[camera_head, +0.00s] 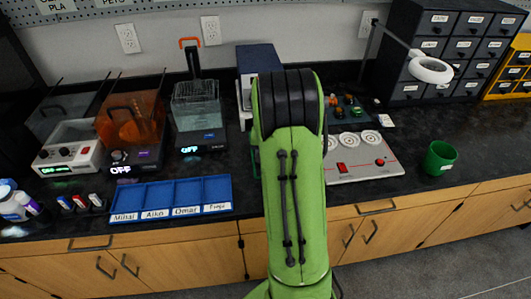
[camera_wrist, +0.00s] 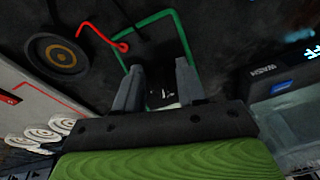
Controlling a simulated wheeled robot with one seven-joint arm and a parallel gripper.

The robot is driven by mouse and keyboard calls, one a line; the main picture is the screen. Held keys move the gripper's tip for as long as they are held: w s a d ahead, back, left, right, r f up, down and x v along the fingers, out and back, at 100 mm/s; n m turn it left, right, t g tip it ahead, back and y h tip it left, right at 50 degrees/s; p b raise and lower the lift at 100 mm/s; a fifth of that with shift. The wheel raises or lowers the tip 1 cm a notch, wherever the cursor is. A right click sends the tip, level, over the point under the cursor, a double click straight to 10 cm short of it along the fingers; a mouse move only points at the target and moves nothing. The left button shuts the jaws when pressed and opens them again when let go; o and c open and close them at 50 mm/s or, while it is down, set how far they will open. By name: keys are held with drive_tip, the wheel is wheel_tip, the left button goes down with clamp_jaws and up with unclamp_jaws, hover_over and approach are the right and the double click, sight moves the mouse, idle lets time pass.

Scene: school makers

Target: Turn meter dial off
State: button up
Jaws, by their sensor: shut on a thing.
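The meter (camera_wrist: 158,45) is a dark device with a green border, seen in the wrist view under my gripper, with a red lead at its edge. My gripper (camera_wrist: 160,82) has one finger on each side over the meter's face and is shut on the dial between them. The dial itself is mostly hidden by the fingers and the gripper body; only small white marks show there. Its setting cannot be read. In the head view my green arm hides the gripper and nearly all of the meter.
A blue labelled tray (camera_head: 170,198), an orange-covered machine (camera_head: 130,120) and a clear tank (camera_head: 197,105) stand left. A magnifier lamp (camera_head: 432,69) hangs at the back right.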

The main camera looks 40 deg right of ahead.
drive_tip(key=shift+n+h, duration=0.3)
drive_tip(key=shift+n, duration=0.9)
drive_tip(key=shift+d, duration=0.1)
drive_tip(key=o, duration=1)
drive_tip(key=shift+o, duration=0.2)
drive_tip(key=p+v, duration=0.4)
drive_tip(key=v, duration=1.1)
drive_tip(key=shift+r+p, duration=0.4)
drive_tip(key=shift+r, duration=0.05)
drive_tip(key=shift+w, duration=0.1)
